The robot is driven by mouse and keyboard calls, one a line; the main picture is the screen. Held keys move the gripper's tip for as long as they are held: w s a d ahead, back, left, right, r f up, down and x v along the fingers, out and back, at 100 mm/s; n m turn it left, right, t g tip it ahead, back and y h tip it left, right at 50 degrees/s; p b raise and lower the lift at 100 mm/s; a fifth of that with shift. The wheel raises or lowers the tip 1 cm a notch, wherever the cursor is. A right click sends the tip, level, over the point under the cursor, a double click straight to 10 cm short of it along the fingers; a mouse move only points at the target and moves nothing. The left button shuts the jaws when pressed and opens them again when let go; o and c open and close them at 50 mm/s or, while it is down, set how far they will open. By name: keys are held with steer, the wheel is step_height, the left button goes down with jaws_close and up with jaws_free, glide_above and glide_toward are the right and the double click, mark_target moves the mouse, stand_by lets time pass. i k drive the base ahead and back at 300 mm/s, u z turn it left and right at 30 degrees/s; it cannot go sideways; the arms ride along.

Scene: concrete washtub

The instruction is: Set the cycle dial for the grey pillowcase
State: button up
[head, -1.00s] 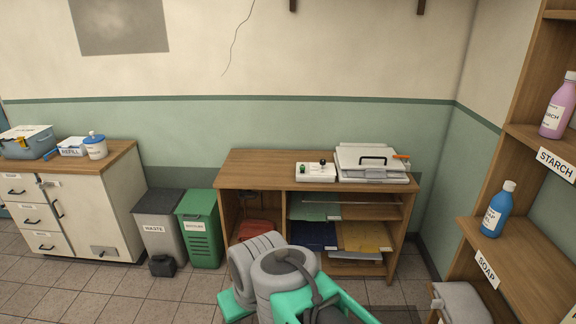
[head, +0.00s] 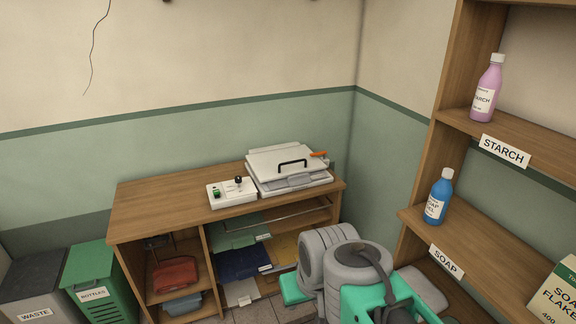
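No dial that I can clearly read as the cycle dial shows in the head view. A small white control box (head: 231,192) with a green part and a black knob or lever (head: 238,181) sits on the wooden bench; its markings are too small to read. A grey folded cloth-like thing (head: 424,289) lies low at the right, partly behind my arm; I cannot tell if it is the grey pillowcase. My grey and teal arm fills the bottom middle and right. My gripper's fingers are not visible.
A white flat press-like machine (head: 288,165) with a black handle stands beside the box on the bench (head: 150,208). Folded cloths lie on shelves below. Waste (head: 35,285) and bottles (head: 100,280) bins stand left. Right shelves hold starch (head: 487,90), blue soap (head: 438,198) and soap flakes (head: 558,295).

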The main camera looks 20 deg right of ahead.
mark_target(238, 179)
steer(key=z, duration=0.25)
steer(key=i, duration=1.65)
steer(key=u, duration=1.2)
steer(key=i, duration=0.4)
steer(key=u, duration=0.4)
